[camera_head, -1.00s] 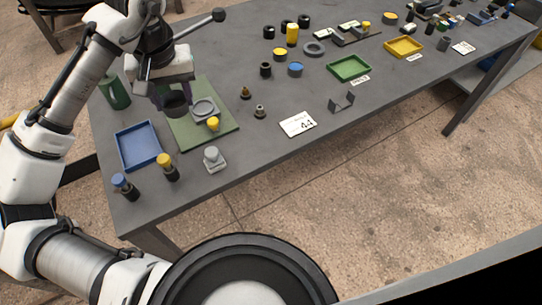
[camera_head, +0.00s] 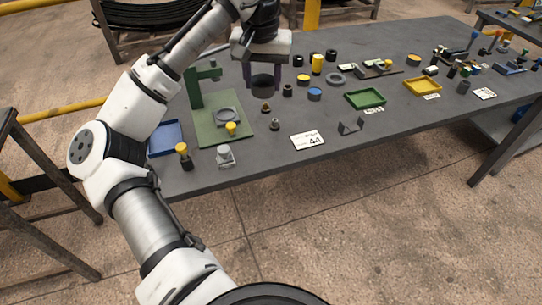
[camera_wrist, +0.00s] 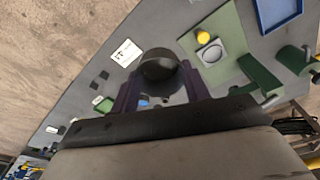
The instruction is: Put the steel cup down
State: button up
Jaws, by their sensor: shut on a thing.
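My gripper (camera_head: 263,88) is shut on the steel cup (camera_head: 263,80), a dark round cup held between its two fingers. In the head view the cup is over the grey table (camera_head: 390,145), to the right of the green board (camera_head: 208,130). In the wrist view the cup (camera_wrist: 158,64) sits between the purple fingers, its dark side toward the camera. It looks held above the table, but the exact gap below it cannot be told.
Small dark pieces (camera_head: 275,125) are close to the cup. A white card (camera_head: 307,140) and green tray (camera_head: 365,98) lie to the right. Bare tabletop shows between them.

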aim_at(265, 152)
notch_tip(265, 152, down, 20)
jog(key=shift+r, duration=0.1)
dwell(0.5)
jog(key=shift+f, duration=0.25)
jog(key=o, duration=1.1)
jog(key=shift+c, duration=0.2)
jog(key=shift+r, duration=0.1)
notch_tip(265, 152, up, 12)
jog(key=s, duration=0.1)
jog(key=shift+s, duration=0.15)
